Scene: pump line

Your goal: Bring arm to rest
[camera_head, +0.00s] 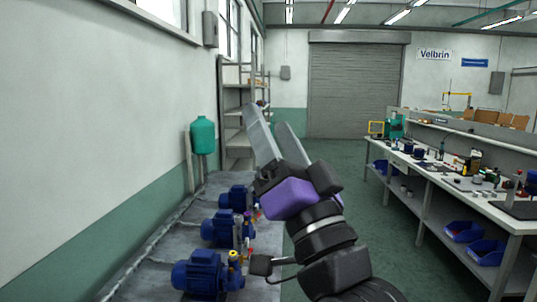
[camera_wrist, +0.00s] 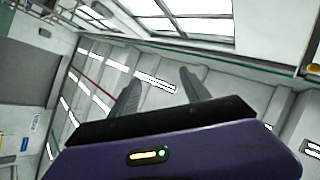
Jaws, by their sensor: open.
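My gripper (camera_head: 268,127) is raised in the middle of the head view, with its two long grey fingers pointing up and apart. Nothing is between them. In the wrist view the open fingers (camera_wrist: 157,88) stand against the ceiling and windows, and the gap between them is empty. My arm is bent up from the lower right of the head view, and its purple wrist part is in front of the floor and the pump bench.
Several blue pumps (camera_head: 203,271) stand on a grey bench (camera_head: 150,262) along the left wall. A green tank (camera_head: 203,135) hangs behind them. A workbench (camera_head: 435,178) with tools and blue bins (camera_head: 463,231) stands at right. Green floor (camera_head: 345,160) is clear toward the shutter (camera_head: 357,90).

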